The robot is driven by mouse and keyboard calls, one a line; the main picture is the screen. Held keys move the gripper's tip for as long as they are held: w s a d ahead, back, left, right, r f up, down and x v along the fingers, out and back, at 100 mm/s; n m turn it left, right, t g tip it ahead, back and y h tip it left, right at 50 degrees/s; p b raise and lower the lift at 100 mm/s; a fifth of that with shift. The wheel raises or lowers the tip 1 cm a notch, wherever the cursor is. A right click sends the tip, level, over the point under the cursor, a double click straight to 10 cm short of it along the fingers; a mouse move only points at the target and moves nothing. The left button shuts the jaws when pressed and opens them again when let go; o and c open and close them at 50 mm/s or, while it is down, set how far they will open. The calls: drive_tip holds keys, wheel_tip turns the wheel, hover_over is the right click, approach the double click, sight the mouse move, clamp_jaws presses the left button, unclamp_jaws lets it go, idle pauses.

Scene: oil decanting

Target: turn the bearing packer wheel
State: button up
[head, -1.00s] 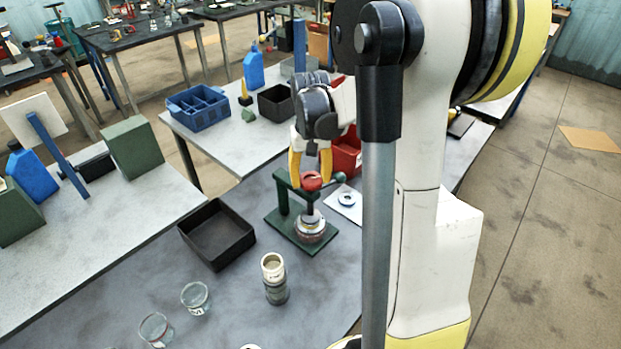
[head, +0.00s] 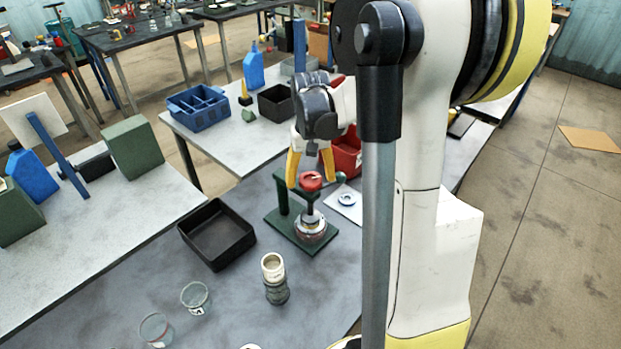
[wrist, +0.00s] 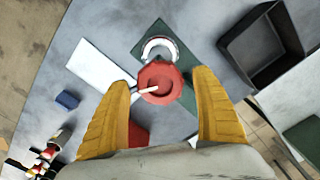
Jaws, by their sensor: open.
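The bearing packer (head: 283,214) is a green stand with a flat base on the grey bench. Its red wheel (head: 311,181) sits at the top, above a round silver and reddish bearing part (head: 311,226). In the wrist view the red wheel (wrist: 161,83) shows a scalloped rim and a pale handle across it. My gripper (head: 309,184) is open, with its yellow fingers pointing down on either side of the wheel. In the wrist view the fingers (wrist: 168,85) stand apart from the wheel, with a gap on each side.
A black open bin (head: 217,236) stands left of the packer. A white plate with a ring (head: 346,201) lies to its right, with a red bin (head: 346,155) behind. A pale-topped canister (head: 274,279) and a glass jar (head: 195,298) stand in front.

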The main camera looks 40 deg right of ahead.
sight(311, 178)
wheel_tip(311, 178, up, 12)
idle(0.5)
